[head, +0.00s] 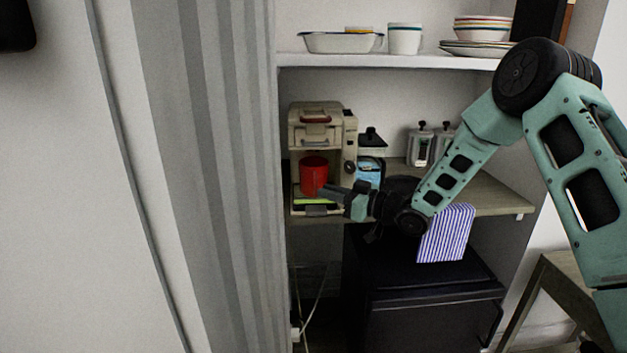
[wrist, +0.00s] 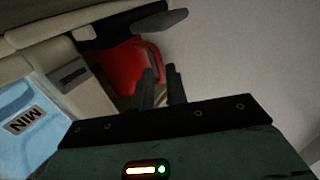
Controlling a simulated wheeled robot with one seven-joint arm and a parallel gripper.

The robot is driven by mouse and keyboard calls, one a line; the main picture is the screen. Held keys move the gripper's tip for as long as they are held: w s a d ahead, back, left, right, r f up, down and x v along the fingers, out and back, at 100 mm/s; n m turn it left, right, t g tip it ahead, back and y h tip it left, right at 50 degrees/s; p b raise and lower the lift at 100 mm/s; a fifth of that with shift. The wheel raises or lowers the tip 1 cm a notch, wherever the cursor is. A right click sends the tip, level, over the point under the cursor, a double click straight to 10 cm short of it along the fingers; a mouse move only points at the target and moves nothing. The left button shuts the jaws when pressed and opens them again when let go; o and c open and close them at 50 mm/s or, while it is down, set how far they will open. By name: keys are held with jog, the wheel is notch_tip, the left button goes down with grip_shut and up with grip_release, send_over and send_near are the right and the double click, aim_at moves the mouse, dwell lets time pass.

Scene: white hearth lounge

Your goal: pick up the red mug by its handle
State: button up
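The red mug (head: 313,177) stands upright in the beige coffee machine (head: 318,127) on the counter. In the wrist view the red mug (wrist: 122,72) shows tilted with the camera, its handle (wrist: 155,60) toward my fingers. My gripper (head: 334,191) reaches in from the right, its fingertips close beside the mug in the head view. In the wrist view my gripper (wrist: 161,84) has its two dark fingers apart, with a gap between them. The handle's lower part runs toward this gap; I cannot tell whether a finger touches it.
A blue packet (head: 369,170) stands right of the machine, and metal canisters (head: 420,146) stand farther back. A shelf (head: 390,61) with dishes runs above. A striped cloth (head: 446,234) hangs below the counter. A grey curtain (head: 215,180) stands at the left.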

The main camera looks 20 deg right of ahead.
aim_at(309, 185)
jog(key=shift+p+x, duration=0.4)
jog(key=shift+x, duration=2.8)
grip_shut()
jog(key=shift+r, duration=0.1)
jog(key=shift+r, duration=0.1)
